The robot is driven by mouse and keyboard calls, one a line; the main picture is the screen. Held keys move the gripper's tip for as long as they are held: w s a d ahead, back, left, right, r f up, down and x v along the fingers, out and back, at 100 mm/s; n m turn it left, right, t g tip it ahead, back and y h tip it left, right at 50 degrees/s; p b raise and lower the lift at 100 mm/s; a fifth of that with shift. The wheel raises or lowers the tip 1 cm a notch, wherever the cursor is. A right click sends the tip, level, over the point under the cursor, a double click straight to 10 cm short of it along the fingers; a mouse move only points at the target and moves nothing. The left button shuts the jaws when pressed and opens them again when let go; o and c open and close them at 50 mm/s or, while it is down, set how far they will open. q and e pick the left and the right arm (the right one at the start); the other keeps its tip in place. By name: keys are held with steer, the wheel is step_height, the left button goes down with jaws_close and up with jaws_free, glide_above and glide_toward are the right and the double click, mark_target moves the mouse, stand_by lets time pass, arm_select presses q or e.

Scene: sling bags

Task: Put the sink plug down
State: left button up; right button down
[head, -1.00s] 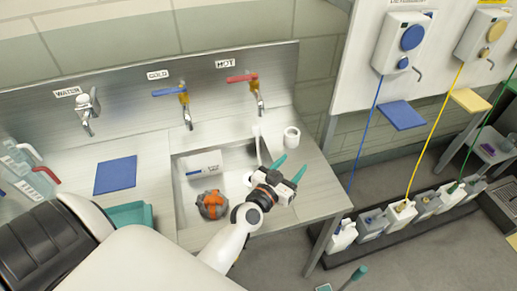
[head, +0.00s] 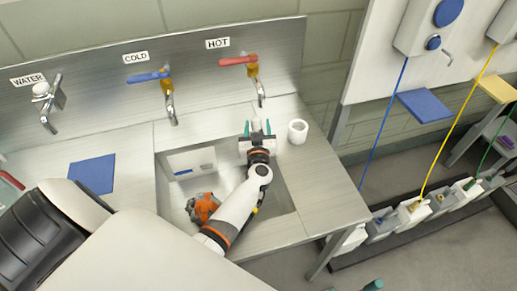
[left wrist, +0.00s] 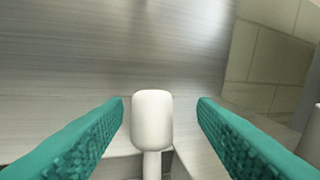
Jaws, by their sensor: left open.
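A white rounded knob on a thin stem, which looks like the sink plug's handle (left wrist: 152,120), stands upright at the back right corner of the sink basin; its lower end is hidden. It also shows small in the head view (head: 256,124). My left gripper (head: 257,128) is open, with one teal finger on each side of the knob. In the left wrist view, clear gaps separate the knob from both fingers (left wrist: 160,130). The steel sink basin (head: 281,197) lies below my left arm. My right gripper is not in view.
A white cup-like holder (head: 297,132) stands on the counter just right of my left gripper. An orange and grey object (head: 203,208) lies in the basin. The hot tap (head: 254,77) and cold tap (head: 166,92) project from the back panel. A blue mat (head: 93,174) lies left.

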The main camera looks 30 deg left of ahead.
mark_target(255, 116)
arm_select(q)
steer(key=x, duration=0.2)
steer(key=shift+w+a+r, duration=0.1)
steer(key=shift+a, duration=0.3)
steer(key=shift+x, duration=1.15)
steer(key=shift+w+a+f, duration=0.2)
steer(key=shift+a, duration=0.05)
steer(key=shift+r, duration=0.15)
steer(key=shift+c, duration=0.3)
jaws_close()
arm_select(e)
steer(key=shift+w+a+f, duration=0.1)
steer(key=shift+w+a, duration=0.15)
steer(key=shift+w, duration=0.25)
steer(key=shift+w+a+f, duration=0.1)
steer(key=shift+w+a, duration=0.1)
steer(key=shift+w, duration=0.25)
